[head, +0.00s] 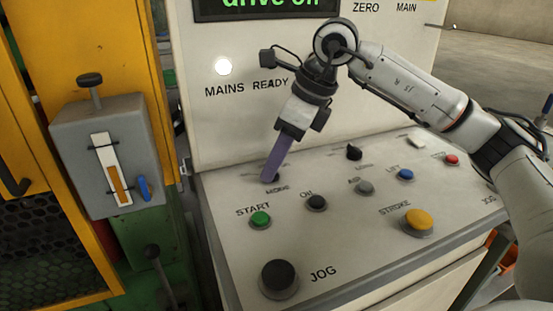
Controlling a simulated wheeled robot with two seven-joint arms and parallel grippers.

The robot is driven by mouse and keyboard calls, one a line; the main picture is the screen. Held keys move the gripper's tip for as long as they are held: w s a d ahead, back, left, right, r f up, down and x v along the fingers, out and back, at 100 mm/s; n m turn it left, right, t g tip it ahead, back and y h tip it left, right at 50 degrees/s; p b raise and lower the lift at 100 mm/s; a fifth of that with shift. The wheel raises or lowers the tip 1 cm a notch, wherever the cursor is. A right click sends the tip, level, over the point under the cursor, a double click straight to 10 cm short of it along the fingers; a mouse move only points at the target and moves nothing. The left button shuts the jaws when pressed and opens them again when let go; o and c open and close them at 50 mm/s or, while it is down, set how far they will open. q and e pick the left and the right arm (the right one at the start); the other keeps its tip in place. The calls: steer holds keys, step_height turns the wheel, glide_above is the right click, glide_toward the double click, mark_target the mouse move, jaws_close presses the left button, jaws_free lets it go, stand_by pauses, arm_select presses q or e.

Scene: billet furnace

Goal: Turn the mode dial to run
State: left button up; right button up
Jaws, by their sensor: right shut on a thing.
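The mode dial (277,179) is a small dark knob on the sloping control desk, just above its MODE label. My right gripper (269,178) reaches down to it from above, with its purple fingers shut on the dial. The fingers hide most of the dial, so I cannot tell its pointer's position or read any position marks. My left gripper is not in view.
The desk (350,265) carries a green START button (260,219), a yellow STROKE button (418,221), a large black JOG knob (279,278) and another black dial (353,152). A display (265,8) reads "drive on". A grey gauge box (110,155) stands left.

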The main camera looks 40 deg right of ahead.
steer(key=shift+r+m, duration=0.1)
steer(key=shift+m, duration=0.5)
steer(key=o, duration=1)
steer(key=shift+o, duration=0.2)
steer(key=p+v, duration=0.1)
steer(key=v, duration=0.9)
steer(key=shift+s+a, duration=0.15)
steer(key=shift+s, duration=0.05)
